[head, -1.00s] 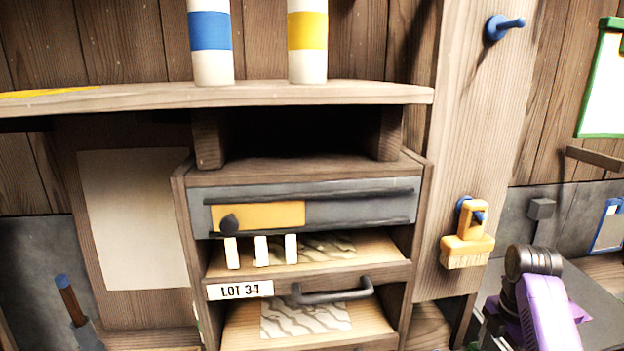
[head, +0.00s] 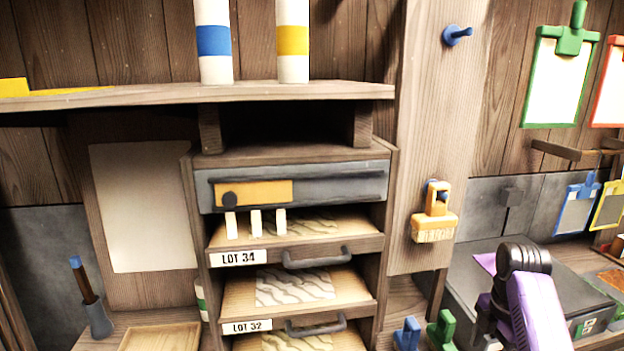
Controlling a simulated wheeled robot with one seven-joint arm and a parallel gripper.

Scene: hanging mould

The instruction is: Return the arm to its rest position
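My arm shows only in part, at the lower right of the head view. It is a purple link (head: 541,312) with a dark rounded joint (head: 524,260) at its top, in front of the grey bench surface. My gripper is not in view, so neither its opening nor anything it may hold can be seen.
A drawer cabinet (head: 290,190) stands at the centre, with LOT 34 and LOT 32 labels. An empty blue peg (head: 457,35) sits higher on the post. Clipboards, including a green one (head: 556,85), hang at right. Blue (head: 407,335) and green (head: 442,330) pieces stand beside the cabinet.

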